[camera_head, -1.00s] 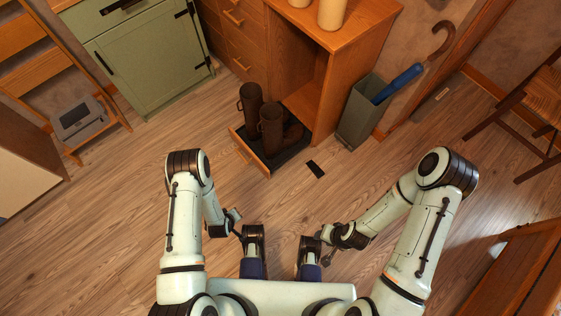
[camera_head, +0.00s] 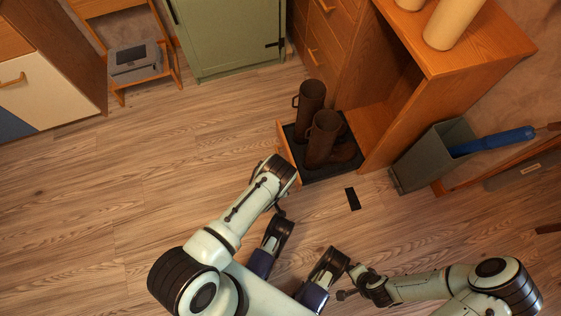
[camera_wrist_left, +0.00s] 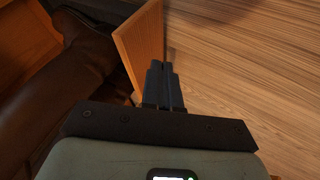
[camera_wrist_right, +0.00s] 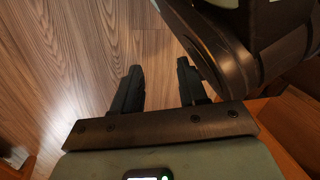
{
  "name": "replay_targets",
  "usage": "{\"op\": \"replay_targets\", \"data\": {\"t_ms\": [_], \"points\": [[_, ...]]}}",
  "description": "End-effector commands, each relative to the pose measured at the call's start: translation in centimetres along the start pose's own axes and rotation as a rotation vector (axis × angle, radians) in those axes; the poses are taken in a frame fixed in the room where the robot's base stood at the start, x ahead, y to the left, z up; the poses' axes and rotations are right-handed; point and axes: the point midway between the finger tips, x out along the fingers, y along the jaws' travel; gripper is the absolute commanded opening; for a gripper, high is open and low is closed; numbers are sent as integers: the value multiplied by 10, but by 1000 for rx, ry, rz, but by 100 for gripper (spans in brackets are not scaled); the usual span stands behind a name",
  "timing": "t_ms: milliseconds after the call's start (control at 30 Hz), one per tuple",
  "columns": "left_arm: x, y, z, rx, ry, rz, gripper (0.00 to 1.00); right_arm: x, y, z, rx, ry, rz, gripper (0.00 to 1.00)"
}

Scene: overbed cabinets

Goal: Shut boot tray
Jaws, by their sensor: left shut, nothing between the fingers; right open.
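The boot tray (camera_head: 345,174) is a low dark pull-out tray with a wooden front panel (camera_head: 288,153), standing out from the bottom of the wooden cabinet. Brown boots (camera_head: 321,139) stand in it. The left wrist view shows the panel (camera_wrist_left: 141,45) close up, with a boot (camera_wrist_left: 88,85) behind it. My left gripper (camera_wrist_left: 164,68) is shut and empty, with its fingertips at the panel's outer side; I cannot tell whether they touch. In the head view my left arm hides it. My right gripper (camera_wrist_right: 158,76) is open and empty, low over the floor, away from the tray.
A grey-green umbrella bin (camera_head: 436,158) with a blue umbrella (camera_head: 500,140) stands right of the cabinet (camera_head: 435,95). A small black object (camera_head: 352,198) lies on the floor before the tray. A green cabinet (camera_head: 232,38) stands behind. The floor at left is clear.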

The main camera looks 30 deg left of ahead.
Motion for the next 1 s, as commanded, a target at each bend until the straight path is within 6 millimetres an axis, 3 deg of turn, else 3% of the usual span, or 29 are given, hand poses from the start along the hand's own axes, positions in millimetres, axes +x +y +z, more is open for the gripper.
{"op": "replay_targets", "data": {"t_ms": [167, 333, 567, 1000], "points": [[34, 0, 1, 3, 0, 2, 0, 20, 22, 27, 28, -93, 42, 42], [43, 25, 0, 5, 0, 4, 0, 25, 32, 40, 42, -140, 62, 42], [48, 36, 0, 1, 0, 0, 0, 28, 38, 49, 50, -169, 74, 42], [47, 35, 0, -1, 0, 0, 0, 27, 37, 48, 48, -166, 73, 42]]}}
